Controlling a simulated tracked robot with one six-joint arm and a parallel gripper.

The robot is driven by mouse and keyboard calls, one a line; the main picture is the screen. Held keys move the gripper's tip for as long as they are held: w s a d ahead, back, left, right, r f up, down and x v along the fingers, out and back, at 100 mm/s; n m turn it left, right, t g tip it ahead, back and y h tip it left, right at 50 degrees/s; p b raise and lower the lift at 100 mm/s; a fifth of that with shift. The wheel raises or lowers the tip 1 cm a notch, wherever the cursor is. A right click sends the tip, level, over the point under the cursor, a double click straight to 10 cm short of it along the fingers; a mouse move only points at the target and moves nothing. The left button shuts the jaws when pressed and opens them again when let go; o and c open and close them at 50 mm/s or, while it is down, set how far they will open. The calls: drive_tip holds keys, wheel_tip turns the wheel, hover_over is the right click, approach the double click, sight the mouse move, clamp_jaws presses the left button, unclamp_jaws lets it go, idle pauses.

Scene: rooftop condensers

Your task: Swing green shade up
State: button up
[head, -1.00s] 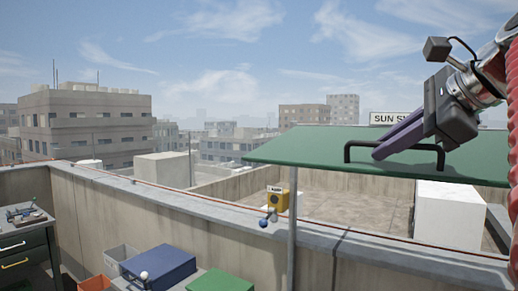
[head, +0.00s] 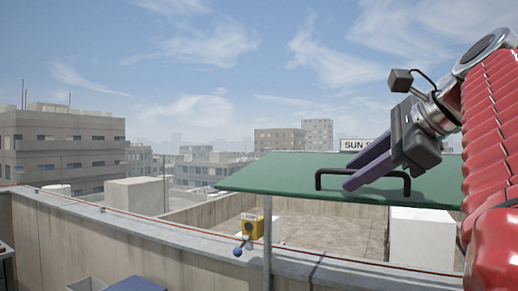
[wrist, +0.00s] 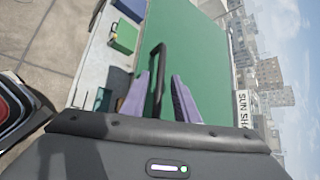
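The green shade (head: 290,178) is a flat panel on a grey post, standing out in front of the parapet. It also shows in the wrist view (wrist: 205,60). A black bar handle (head: 330,172) is fixed to it and shows in the wrist view too (wrist: 160,60). My gripper (head: 352,174) is at the handle with its two purple fingers spread. In the wrist view the handle bar lies between the fingers (wrist: 158,98), with gaps visible on both sides. Whether a finger touches the bar or panel cannot be told.
A "SUN SH..." sign (head: 356,145) stands behind the shade's far edge, partly hidden. A concrete parapet (head: 120,235) with a red line runs below. A yellow box (head: 252,226) and a blue ball (head: 238,252) are by the post. Open sky is above the shade.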

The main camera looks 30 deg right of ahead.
drive_tip(key=v, duration=1.3)
drive_tip(key=shift+s, duration=0.15)
drive_tip(key=shift+a, duration=0.1)
idle(0.5)
drive_tip(key=w+a+f+n+g, duration=0.1)
drive_tip(key=w+a+f+n, duration=0.3)
drive_tip(key=w+a+f, duration=0.4)
drive_tip(key=w+a+f+n+g, duration=0.1)
drive_tip(key=w+a+f+n, duration=0.4)
drive_tip(key=w, duration=0.4)
drive_tip(key=s+a+f+n+g, duration=0.1)
drive_tip(key=s+a+f+n, duration=0.2)
drive_tip(key=f, duration=0.9)
drive_tip(key=s+a+f+n+g, duration=0.1)
drive_tip(key=s+a+f+n, duration=0.2)
drive_tip(key=f, duration=1)
drive_tip(key=s+a+f+n+g, duration=0.1)
drive_tip(key=s+a+f+n, duration=0.3)
drive_tip(key=a+f+n, duration=0.3)
wheel_tip(320, 180, down, 6)
drive_tip(key=n, duration=0.3)
drive_tip(key=shift+f+n+g+h, duration=0.2)
drive_tip(key=shift+n+g+h, duration=0.1)
drive_tip(key=shift+g, duration=0.1)
drive_tip(key=shift+d, duration=0.1)
